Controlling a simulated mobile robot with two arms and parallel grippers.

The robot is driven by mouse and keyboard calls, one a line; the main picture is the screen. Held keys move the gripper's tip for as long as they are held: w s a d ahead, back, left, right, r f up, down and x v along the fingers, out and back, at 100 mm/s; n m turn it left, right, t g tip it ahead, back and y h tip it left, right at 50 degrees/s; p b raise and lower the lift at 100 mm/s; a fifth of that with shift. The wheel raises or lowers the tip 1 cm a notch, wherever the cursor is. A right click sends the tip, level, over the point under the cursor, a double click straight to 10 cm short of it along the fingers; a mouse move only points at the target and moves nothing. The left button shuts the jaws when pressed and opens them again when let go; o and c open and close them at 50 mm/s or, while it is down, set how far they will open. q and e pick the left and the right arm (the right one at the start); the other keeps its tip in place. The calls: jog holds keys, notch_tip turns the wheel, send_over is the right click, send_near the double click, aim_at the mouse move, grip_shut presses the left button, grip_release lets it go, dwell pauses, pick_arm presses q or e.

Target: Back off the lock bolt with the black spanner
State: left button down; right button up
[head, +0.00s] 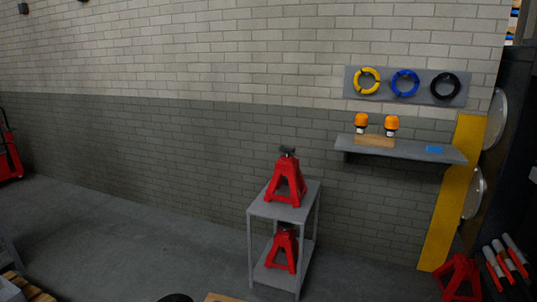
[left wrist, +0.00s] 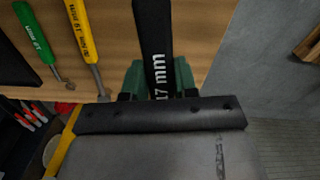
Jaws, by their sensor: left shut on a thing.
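In the left wrist view the black spanner (left wrist: 155,35), marked "17 mm", runs up from between the green finger pads of my left gripper (left wrist: 158,80). The gripper is shut on it. The spanner lies over or just in front of a wooden surface; I cannot tell whether it touches it. Its far end is out of the picture. Neither gripper shows in the head view, and my right gripper is in no view. I see no lock bolt in these frames.
A green-handled tool (left wrist: 36,35) and a yellow-handled tool (left wrist: 80,35) lie beside the spanner on the wooden surface (left wrist: 110,30). In the head view a grey cart (head: 305,213) carries red jack stands (head: 287,180). A wall shelf (head: 400,148) holds orange beacons (head: 391,123).

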pick_arm(q)
jog(key=s+a+r+n, duration=0.1)
jog(key=a+r, duration=0.3)
jog(key=a, duration=0.1)
jog(key=shift+s, duration=0.35)
jog(key=shift+f, duration=0.1)
